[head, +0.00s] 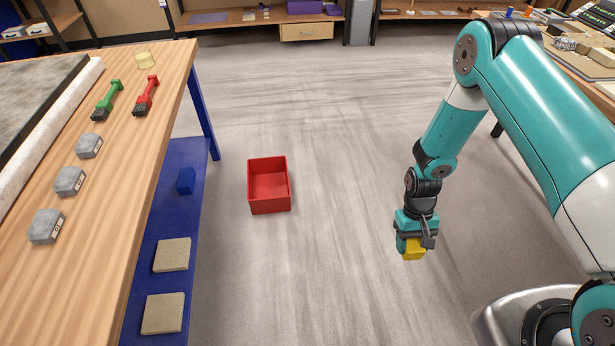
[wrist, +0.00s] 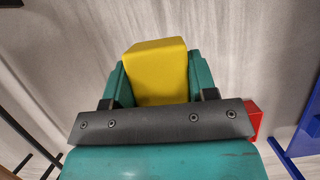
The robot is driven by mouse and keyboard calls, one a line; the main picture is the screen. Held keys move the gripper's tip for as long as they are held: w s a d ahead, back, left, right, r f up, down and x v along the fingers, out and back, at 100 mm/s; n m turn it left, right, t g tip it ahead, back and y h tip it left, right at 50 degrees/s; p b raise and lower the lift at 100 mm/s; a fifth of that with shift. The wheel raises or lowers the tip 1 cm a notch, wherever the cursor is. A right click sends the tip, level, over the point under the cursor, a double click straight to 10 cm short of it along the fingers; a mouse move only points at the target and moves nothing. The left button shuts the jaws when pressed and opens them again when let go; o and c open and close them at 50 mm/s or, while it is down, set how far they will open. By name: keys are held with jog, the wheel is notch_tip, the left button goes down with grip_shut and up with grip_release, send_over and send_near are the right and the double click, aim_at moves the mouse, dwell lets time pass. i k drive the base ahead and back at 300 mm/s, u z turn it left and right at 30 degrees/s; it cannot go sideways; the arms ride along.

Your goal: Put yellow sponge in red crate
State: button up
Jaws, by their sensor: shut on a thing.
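The yellow sponge (head: 413,250) is held in my gripper (head: 414,240), which hangs at the right in the head view, well above the floor. In the wrist view the sponge (wrist: 157,70) sits between the two teal fingers, and my gripper (wrist: 155,88) is shut on it. The red crate (head: 269,205) stands on the floor left of my gripper in the head view, open at the top, and its visible inside is empty. A small part of the red crate (wrist: 254,116) shows at the right in the wrist view, partly hidden behind the gripper.
A wooden table (head: 140,125) stands at the left with grey blocks (head: 70,180), a green brush (head: 107,98) and a red brush (head: 146,94). Its blue lower shelf (head: 200,210) holds a blue block (head: 186,181) and tan slabs (head: 172,254). The floor between crate and gripper is clear.

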aim_at(270, 191)
jog(key=z, duration=0.25)
jog(key=i, duration=0.9)
jog(key=u, duration=0.75)
jog(key=i, duration=0.95)
jog(key=u, duration=0.75)
